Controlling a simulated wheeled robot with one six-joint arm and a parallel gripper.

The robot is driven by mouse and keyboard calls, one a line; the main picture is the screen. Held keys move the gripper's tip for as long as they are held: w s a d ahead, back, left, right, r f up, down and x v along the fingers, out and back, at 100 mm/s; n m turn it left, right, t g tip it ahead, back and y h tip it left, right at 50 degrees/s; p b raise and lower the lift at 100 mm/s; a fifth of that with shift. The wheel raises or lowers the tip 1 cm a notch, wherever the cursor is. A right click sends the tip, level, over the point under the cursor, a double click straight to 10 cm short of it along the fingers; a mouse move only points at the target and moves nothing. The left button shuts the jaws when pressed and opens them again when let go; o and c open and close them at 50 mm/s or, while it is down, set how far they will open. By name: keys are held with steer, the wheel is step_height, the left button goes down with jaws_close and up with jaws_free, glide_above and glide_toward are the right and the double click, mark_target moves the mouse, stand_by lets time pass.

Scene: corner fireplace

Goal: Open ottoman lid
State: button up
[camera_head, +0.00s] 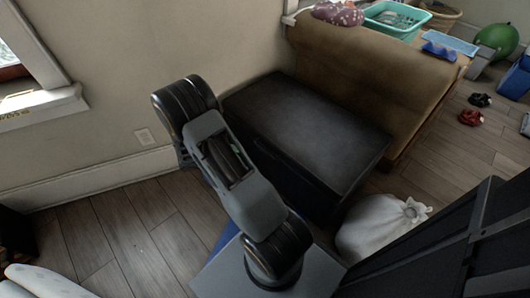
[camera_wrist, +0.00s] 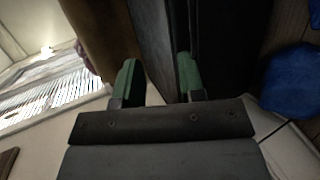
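The black ottoman (camera_head: 315,125) stands against the wall in the head view, its flat lid lying shut on top. My arm crosses in front of its left side and hides part of it. My gripper is hidden in the head view. In the wrist view, my gripper (camera_wrist: 158,80) shows two green fingers standing apart. A dark grey face of the ottoman (camera_wrist: 157,45) shows between and beyond them, with a darker face to the right. I cannot tell whether the fingers touch it.
A brown upholstered piece (camera_head: 365,65) stands directly behind the ottoman, with a teal basket (camera_head: 393,18) on it. A white tied bag (camera_head: 382,226) lies on the floor right of the ottoman's front. Small red and dark items lie farther right. Wood floor (camera_head: 140,235) is open at left.

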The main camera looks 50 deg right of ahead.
mark_target(265, 151)
steer(key=w+d+f+n+t+h, duration=0.1)
steer(key=d+f+n+t+h, duration=0.15)
steer(key=f, duration=0.95)
steer(key=shift+m+t+h, duration=0.25)
steer(key=shift+t+h, duration=0.2)
steer(key=shift+r+b+x, duration=0.1)
steer(key=shift+b+x, duration=0.7)
steer(key=shift+x, duration=2.7)
steer(key=shift+r+b+x, duration=0.15)
steer(key=shift+b+x, duration=0.65)
steer(key=shift+x, duration=2.7)
steer(key=shift+c, duration=0.2)
jaws_close()
